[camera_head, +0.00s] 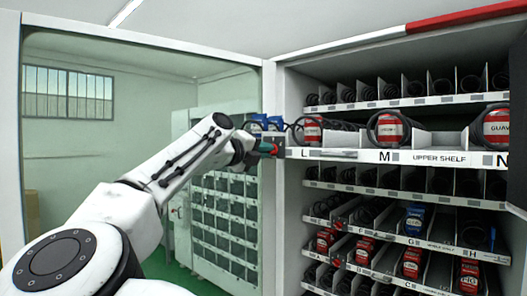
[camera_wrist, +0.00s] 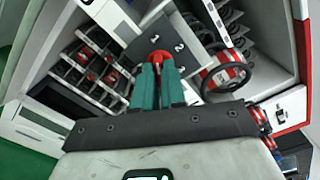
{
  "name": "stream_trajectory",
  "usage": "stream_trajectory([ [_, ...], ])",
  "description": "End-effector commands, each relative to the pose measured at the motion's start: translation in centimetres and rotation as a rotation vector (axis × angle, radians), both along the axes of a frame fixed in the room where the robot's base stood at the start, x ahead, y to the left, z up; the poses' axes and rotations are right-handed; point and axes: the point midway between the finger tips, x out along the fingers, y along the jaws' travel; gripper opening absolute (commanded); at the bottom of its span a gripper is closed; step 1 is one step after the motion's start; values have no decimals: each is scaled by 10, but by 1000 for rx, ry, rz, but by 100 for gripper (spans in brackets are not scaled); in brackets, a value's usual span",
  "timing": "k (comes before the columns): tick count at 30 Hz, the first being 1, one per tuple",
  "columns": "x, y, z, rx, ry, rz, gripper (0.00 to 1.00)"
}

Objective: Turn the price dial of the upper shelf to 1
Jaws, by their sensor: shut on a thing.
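The upper shelf (camera_head: 430,158) carries a white front strip with its name and the letters L, M and N. The red price dial (camera_wrist: 158,57) sits on a dark grey plate (camera_wrist: 137,52) with white numbers, 1 and 2 being readable, beyond my fingertips. My gripper (camera_wrist: 157,66) has its teal fingers shut on the dial. In the head view, my gripper (camera_head: 270,147) is at the left end of the upper shelf's strip, and a bit of red shows at its tip. The fingers partly cover the dial, so I cannot tell which number it points to.
Red cans marked GUAVA (camera_head: 390,130) stand in black coils on the upper shelf. Lower shelves hold more red cans and a blue one (camera_head: 415,218). The open cabinet's glass panel (camera_head: 100,130) is behind my arm at left.

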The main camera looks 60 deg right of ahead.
Motion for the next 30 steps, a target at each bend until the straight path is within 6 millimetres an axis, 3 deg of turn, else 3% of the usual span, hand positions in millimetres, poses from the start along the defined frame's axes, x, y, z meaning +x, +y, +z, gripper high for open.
stream_trajectory([
  [9, 2, 1, 1, -3, 2, 4, 36],
  [17, 2, 2, 0, -2, 0, 3, 36],
  [22, 7, 21, -3, -2, 0, 6, 36],
  [30, 20, 72, -3, -3, 1, 7, 36],
])
